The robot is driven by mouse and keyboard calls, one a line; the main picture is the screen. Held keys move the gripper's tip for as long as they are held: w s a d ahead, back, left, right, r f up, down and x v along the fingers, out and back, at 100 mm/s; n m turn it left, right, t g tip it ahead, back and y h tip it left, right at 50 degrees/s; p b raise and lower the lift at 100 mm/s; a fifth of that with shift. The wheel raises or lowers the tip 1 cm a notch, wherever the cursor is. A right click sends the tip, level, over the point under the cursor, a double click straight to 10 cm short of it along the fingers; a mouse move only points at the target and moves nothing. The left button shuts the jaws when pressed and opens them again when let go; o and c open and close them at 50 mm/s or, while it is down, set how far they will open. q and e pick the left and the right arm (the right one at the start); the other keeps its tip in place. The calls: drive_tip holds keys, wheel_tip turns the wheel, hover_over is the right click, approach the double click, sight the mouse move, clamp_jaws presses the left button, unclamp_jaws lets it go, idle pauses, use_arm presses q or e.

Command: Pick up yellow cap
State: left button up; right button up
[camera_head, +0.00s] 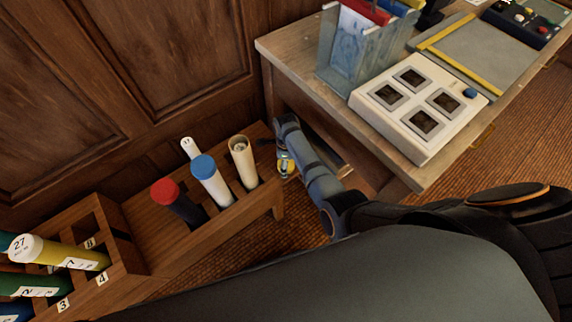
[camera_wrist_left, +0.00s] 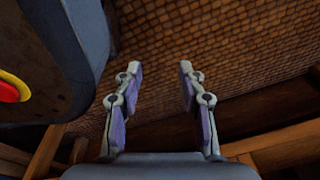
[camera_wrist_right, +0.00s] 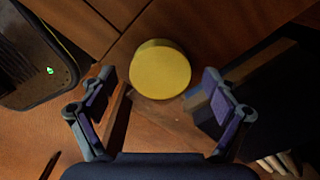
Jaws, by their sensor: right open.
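The yellow cap (camera_wrist_right: 160,68) is a round disc in the right wrist view, in front of wooden panels. My right gripper (camera_wrist_right: 158,80) is open and empty. Its fingers stand wide on both sides of the cap's lower part, apart from it, and the cap looks beyond the fingertips. My left gripper (camera_wrist_left: 159,76) is open and empty, facing the woven floor. In the head view one blue-grey arm of mine reaches down beside the desk. A small yellow patch shows beside it, and I cannot tell what it is.
A wooden rack (camera_head: 160,238) holds tubes with red (camera_head: 166,191) and blue (camera_head: 204,166) caps. A stepped rack (camera_head: 119,268) at lower left holds several numbered tubes. The desk (camera_head: 290,62) bears a white panel (camera_head: 420,103). A dark device (camera_wrist_right: 35,65) stands left in the right wrist view.

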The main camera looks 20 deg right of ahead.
drive_tip(key=c, duration=0.8)
drive_tip(key=shift+c, duration=0.2)
